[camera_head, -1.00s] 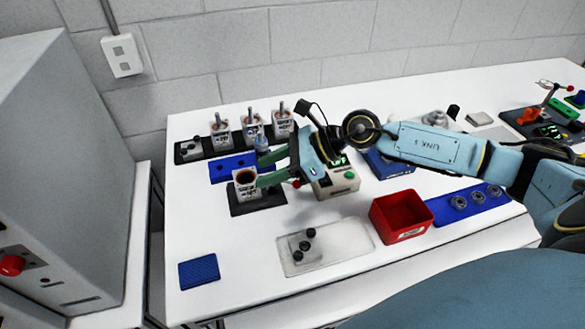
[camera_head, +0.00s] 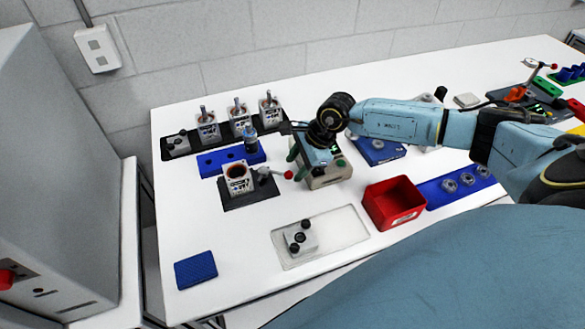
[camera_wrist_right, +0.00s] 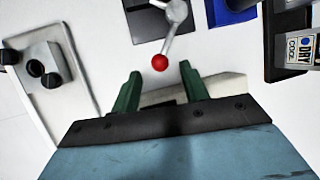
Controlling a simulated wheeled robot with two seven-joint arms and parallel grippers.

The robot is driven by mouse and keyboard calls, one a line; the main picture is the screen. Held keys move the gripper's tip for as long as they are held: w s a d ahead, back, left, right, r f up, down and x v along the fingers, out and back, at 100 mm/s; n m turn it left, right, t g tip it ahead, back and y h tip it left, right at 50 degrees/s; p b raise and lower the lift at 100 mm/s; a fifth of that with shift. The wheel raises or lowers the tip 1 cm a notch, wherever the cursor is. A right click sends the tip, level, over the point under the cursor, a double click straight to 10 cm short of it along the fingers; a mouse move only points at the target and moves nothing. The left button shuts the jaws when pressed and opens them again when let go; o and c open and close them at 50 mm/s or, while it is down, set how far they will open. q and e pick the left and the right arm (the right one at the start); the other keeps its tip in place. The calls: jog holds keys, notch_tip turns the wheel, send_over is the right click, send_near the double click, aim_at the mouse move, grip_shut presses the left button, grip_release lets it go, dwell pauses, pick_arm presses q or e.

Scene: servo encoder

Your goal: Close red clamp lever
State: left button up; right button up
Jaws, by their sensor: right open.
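The red clamp lever knob (camera_head: 288,175) sits at the end of a grey lever that points right from the clamp on the dark fixture plate (camera_head: 250,196). A white servo body (camera_head: 238,179) stands upright on that plate. In the right wrist view the red knob (camera_wrist_right: 160,62) lies just ahead of the fingertips, with its grey lever (camera_wrist_right: 173,28) running away to the clamp. My right gripper (camera_wrist_right: 158,70) has its two green fingers apart, with nothing held between them. In the head view the right gripper (camera_head: 292,153) is partly hidden by its own wrist. My left gripper is not in view.
A beige device (camera_head: 330,178) is beneath my right wrist. A red bin (camera_head: 393,203) and clear tray (camera_head: 345,230) are nearer the front. A blue holder (camera_head: 215,163) and several servo bodies stand behind the fixture. The front left table is mostly clear.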

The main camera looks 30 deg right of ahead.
aim_at(276, 173)
jog(key=shift+x, duration=1.45)
jog(key=shift+c, duration=0.5)
grip_shut()
